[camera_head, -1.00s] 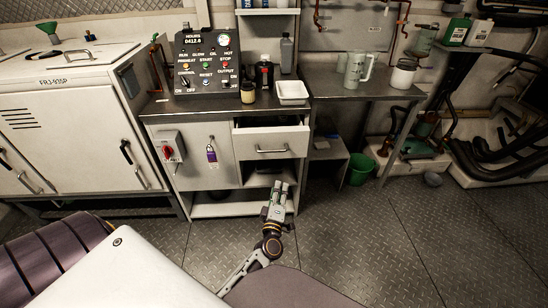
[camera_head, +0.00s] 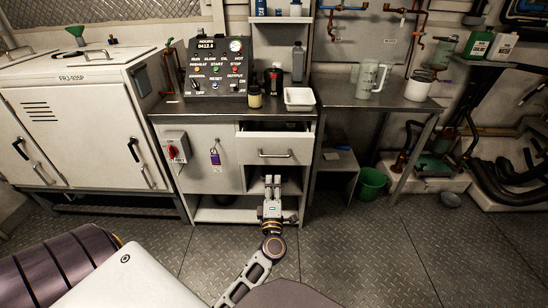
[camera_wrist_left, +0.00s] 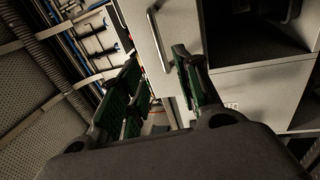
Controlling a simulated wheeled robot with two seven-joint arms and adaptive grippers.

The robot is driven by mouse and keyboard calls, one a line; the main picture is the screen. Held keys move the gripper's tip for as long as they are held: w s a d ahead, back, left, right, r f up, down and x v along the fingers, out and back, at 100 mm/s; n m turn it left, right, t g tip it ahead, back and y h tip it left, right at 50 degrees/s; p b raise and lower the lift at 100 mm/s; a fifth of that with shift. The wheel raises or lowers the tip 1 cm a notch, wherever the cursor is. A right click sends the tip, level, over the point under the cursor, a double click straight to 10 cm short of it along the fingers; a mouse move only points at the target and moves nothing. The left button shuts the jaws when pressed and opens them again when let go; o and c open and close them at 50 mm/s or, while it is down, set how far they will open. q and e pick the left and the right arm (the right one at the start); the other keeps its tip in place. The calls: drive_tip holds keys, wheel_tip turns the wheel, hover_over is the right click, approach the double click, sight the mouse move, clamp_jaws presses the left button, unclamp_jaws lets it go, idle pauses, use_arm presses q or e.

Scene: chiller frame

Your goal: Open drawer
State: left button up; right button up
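The grey drawer (camera_head: 256,146) is in the upper right of the metal cabinet in the head view. A dark gap shows along its top, so it stands a little open. Its bar handle (camera_head: 275,155) is on the front, and a bar handle on a light panel also shows in the left wrist view (camera_wrist_left: 158,38). My left gripper (camera_head: 273,181) is below the handle, in front of the open shelf, and apart from the handle. In the left wrist view its green-padded fingers (camera_wrist_left: 158,62) are spread with nothing between them. My right gripper is not in view.
A control panel (camera_head: 217,69), a white tray (camera_head: 299,97) and bottles stand on the cabinet top. A side table (camera_head: 350,92) holds a jug (camera_head: 368,78). A green bin (camera_head: 372,184) is on the floor to the right. The metal floor in front is mostly clear.

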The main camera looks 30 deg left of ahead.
sight(274, 156)
use_arm(q)
drive_tip(key=shift+b+x, duration=0.65)
drive_tip(key=shift+x, duration=6.2)
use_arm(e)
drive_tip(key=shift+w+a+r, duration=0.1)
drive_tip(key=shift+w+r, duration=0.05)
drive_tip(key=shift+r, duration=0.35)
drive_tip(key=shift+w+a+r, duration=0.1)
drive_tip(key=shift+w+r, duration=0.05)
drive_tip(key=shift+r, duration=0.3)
use_arm(q)
drive_tip(key=shift+f, duration=0.1)
drive_tip(key=shift+c, duration=0.4)
clamp_jaws()
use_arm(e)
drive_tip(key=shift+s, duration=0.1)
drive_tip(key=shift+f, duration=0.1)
